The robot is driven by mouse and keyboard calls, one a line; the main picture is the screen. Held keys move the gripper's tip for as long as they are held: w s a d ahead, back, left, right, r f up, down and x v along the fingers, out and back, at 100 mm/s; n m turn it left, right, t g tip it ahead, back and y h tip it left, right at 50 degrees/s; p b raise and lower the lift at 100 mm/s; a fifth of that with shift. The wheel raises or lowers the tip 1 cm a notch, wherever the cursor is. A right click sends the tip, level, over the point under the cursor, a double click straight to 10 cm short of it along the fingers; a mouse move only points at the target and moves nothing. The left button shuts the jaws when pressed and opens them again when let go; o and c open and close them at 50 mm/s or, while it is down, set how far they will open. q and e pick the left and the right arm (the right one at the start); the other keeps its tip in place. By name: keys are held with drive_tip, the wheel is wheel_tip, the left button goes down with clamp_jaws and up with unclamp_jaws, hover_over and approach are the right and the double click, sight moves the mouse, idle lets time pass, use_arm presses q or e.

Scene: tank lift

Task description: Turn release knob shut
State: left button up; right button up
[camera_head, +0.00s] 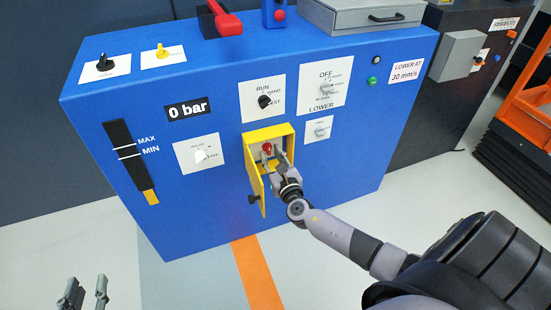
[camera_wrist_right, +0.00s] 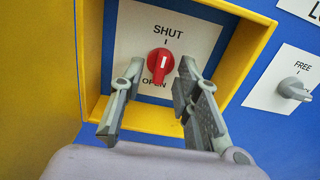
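The red release knob (camera_wrist_right: 160,66) sits on a white plate (camera_wrist_right: 190,38) marked SHUT above and OPEN below. Its white mark looks about upright, on the SHUT–OPEN line. In the head view the knob (camera_head: 267,147) is inside a yellow box (camera_head: 289,131) on the blue cabinet (camera_head: 220,85). My right gripper (camera_head: 271,157) reaches into this box. In the right wrist view my right gripper's fingers (camera_wrist_right: 158,88) are apart, one on each side of the knob, with gaps visible. My left gripper (camera_head: 86,290) is open and empty at the bottom left.
The yellow box's door (camera_head: 256,188) hangs open at its left. A FREE knob (camera_wrist_right: 293,88) is on a plate to the right of the box. The floor in front of the cabinet is clear.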

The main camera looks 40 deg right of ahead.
drive_tip(key=v, duration=1.1)
drive_tip(key=shift+s, duration=0.35)
